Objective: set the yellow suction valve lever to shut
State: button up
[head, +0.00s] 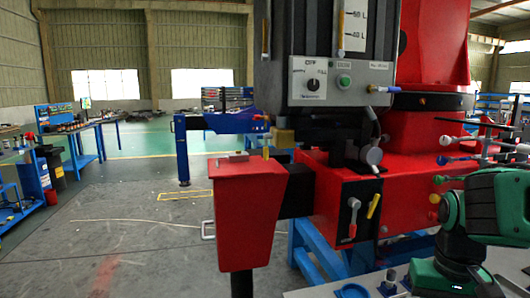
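A yellow lever (374,206), which may be the suction valve lever, is on the dark front panel (360,226) of the red machine base, right of centre. It slants, with its upper end leaning to the right. A pale lever with a red lower end (353,216) hangs nearly upright just left of it. No label for shut or open can be read beside either lever. My gripper is not in view, and nothing is seen touching the yellow lever.
A red box on a post (248,190) stands left of the panel. Above is a grey control panel with a dial (313,86) and a green button (344,82). Open floor lies at left.

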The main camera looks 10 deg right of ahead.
aim_at(266, 149)
jog(key=u, duration=2.2)
jog(key=i, duration=1.05)
jog(key=z, duration=2.25)
